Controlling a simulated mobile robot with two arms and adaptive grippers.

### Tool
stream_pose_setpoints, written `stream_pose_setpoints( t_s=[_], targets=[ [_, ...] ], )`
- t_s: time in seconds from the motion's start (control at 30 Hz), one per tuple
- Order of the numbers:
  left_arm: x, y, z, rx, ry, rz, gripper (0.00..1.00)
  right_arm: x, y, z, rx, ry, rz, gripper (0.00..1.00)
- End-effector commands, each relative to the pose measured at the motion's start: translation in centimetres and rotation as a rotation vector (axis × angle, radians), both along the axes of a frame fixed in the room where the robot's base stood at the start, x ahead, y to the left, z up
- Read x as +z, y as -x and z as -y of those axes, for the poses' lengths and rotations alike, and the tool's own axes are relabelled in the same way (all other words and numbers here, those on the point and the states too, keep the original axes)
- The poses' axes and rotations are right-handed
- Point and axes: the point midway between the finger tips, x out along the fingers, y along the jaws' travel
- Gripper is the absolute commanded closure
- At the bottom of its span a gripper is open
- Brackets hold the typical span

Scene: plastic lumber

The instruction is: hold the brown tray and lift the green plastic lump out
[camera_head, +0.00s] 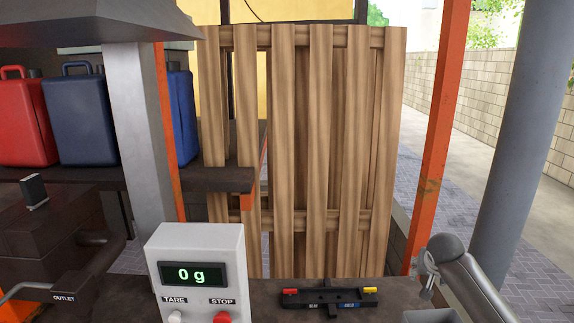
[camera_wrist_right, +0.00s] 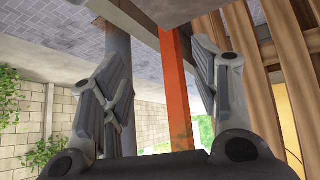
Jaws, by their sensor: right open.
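Neither the brown tray nor the green plastic lump shows in the head view or the right wrist view. My right gripper (camera_wrist_right: 160,62) shows in its wrist view with its two grey fingers wide apart. Nothing is between the fingers; behind the gap are an orange post and paving. My left gripper is in neither view.
A white scale display (camera_head: 197,268) reading 0 g stands on the dark bench, beside a black holder (camera_head: 329,298) with yellow and red ends. A machine marked OUTLET (camera_head: 65,297) is at left. A wooden fence (camera_head: 318,150) rises behind.

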Motion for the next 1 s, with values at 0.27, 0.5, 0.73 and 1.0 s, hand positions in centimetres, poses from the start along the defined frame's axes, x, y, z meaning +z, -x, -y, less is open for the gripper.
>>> stream_pose_setpoints(
  t_s=[0.27, 0.5, 0.73, 1.0],
  targets=[
    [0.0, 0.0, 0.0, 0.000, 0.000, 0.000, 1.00, -2.4, 2.1, -14.0, 0.342, -0.006, -0.225, 0.44],
    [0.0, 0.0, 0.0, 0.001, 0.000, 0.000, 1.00, -2.7, 6.1, -25.3, 0.686, 0.013, -0.396, 0.44],
    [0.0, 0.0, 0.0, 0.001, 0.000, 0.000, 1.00, -1.9, 10.6, -33.3, 0.993, 0.047, -0.514, 0.44],
    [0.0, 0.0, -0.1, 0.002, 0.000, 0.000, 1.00, -1.3, 13.1, -36.8, 1.153, 0.072, -0.569, 0.44]
  ],
)
